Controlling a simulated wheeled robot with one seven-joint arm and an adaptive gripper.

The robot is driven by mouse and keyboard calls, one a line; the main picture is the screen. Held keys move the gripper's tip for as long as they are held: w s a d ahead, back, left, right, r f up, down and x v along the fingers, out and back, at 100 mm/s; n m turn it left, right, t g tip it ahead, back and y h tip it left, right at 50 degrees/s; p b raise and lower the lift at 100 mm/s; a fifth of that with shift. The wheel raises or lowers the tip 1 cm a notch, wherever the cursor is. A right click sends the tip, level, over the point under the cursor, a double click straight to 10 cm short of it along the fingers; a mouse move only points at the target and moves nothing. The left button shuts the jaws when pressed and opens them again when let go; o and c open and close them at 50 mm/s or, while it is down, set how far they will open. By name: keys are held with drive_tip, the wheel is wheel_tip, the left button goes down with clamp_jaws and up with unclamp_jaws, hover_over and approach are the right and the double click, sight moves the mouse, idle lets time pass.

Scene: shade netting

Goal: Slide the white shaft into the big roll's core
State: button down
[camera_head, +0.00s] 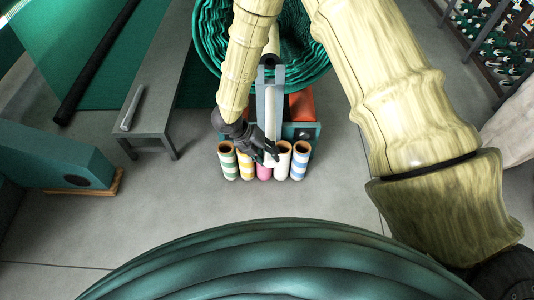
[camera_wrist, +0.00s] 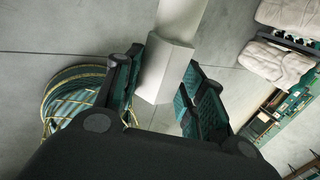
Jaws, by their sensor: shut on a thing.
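The white shaft (camera_head: 271,108) shows in the head view, pointing away from me toward the big roll. My gripper (camera_head: 268,152) is shut on its near end. In the wrist view the squared white shaft (camera_wrist: 170,55) sits between my gripper's two fingers (camera_wrist: 165,85) and runs out of the top of the picture. The big roll (camera_head: 312,58) of green netting is at the top of the head view, partly hidden behind my arm. A pale tube (camera_head: 272,42) shows at its middle. I cannot tell whether the shaft's far end touches the core.
A grey support (camera_head: 261,82) stands before the roll. Several upright striped tubes (camera_head: 228,160) stand below my gripper. A grey bench (camera_head: 160,85) is at left, with a pale bar (camera_head: 131,108) on it. Shelves (camera_head: 485,40) stand at right. Open floor lies between.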

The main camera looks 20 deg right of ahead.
sight(268, 131)
drive_tip(key=shift+w+d+r+p, duration=0.1)
drive_tip(key=shift+w+d, duration=0.35)
drive_tip(key=shift+w, duration=1.15)
drive_tip(key=shift+w+d+f+p, duration=0.15)
drive_tip(key=shift+w+d, duration=0.35)
drive_tip(key=shift+w, duration=1.15)
drive_tip(key=shift+w+d+r+p, duration=0.15)
drive_tip(key=shift+w+d, duration=0.3)
drive_tip(key=shift+w, duration=1.15)
idle(3.2)
